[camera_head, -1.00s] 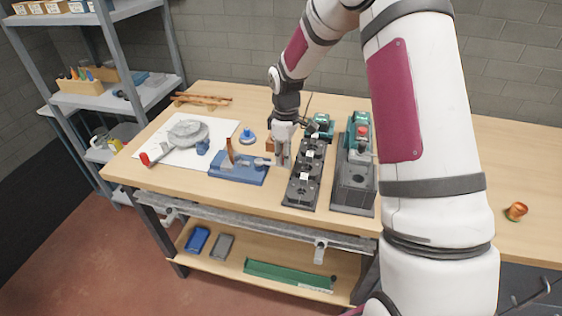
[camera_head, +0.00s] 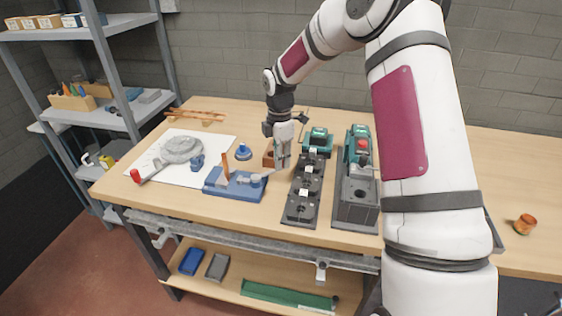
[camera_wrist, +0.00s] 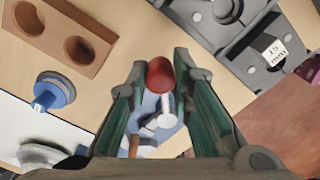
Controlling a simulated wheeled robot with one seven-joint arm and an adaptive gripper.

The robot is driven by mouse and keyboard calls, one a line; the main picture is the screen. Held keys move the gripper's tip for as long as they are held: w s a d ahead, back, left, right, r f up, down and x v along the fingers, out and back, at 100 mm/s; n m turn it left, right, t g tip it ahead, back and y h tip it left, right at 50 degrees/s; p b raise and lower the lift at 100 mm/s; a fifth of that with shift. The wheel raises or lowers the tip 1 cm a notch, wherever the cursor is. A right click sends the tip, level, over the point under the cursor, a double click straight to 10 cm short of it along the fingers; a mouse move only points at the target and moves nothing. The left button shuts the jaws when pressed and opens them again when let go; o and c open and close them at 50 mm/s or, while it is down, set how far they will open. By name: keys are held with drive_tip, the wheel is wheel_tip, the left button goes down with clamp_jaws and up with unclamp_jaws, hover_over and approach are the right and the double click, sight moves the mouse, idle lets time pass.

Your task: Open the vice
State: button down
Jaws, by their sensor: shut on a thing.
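The blue vice (camera_head: 236,186) sits on the workbench, with a copper pipe (camera_head: 225,166) standing upright in it. A thin grey lever (camera_head: 270,174) reaches from the vice's right side toward my gripper (camera_head: 283,163). In the wrist view, the lever's red knob (camera_wrist: 160,75) is between the two green finger pads of my gripper (camera_wrist: 160,88), which is shut on it. The pale lever shaft (camera_wrist: 160,118) and part of the blue vice (camera_wrist: 148,104) show below the knob. My fingers hide part of the vice there.
A brown block with holes (camera_head: 268,155) is close to my gripper, left and behind. A dark fixture row (camera_head: 304,190) stands just right. A blue round part (camera_head: 243,152) and a white sheet (camera_head: 165,178) lie left. Free bench lies behind the blue part.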

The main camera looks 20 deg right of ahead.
drive_tip(key=shift+w, duration=0.25)
idle(0.3)
drive_tip(key=c, duration=1.4)
unclamp_jaws()
wheel_tip(320, 180, up, 12)
drive_tip(key=shift+r, duration=0.1)
